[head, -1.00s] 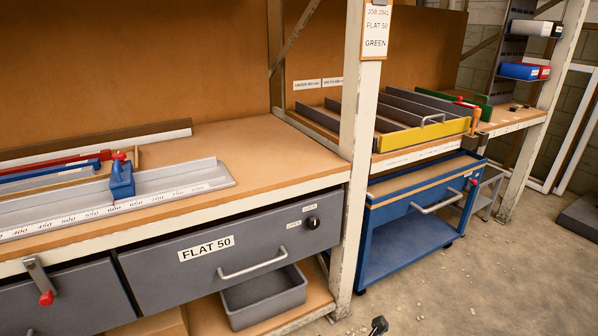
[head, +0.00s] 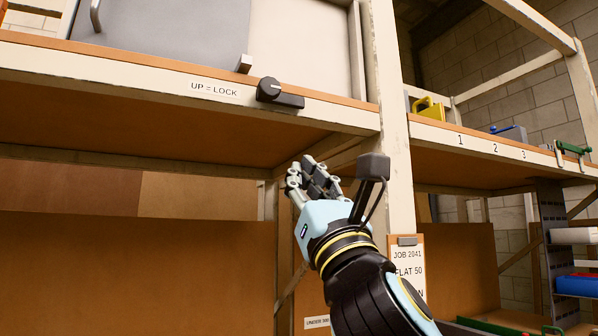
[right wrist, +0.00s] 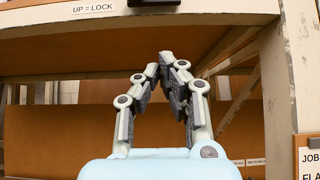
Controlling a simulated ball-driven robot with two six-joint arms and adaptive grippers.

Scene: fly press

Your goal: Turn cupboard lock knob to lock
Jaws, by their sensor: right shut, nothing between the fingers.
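The cupboard lock knob (head: 270,90) is a dark round knob with a black bar pointing to the right, on the shelf's front edge. Beside it on the left is a label (head: 214,89) reading "UP = LOCK". The grey cupboard door (head: 170,35) stands above the edge. My right gripper (head: 306,165) is shut and empty, below and slightly right of the knob, apart from it. In the right wrist view the gripper (right wrist: 165,60) points up, fingertips together, with the knob's dark underside (right wrist: 153,3) cut off at the top. My left gripper is not in view.
A white upright post (head: 385,130) stands to the right of my right gripper. The shelf edge (head: 110,68) runs above it. A job card (head: 407,260) hangs on the post. The space under the shelf is open back to the brown board (head: 130,250).

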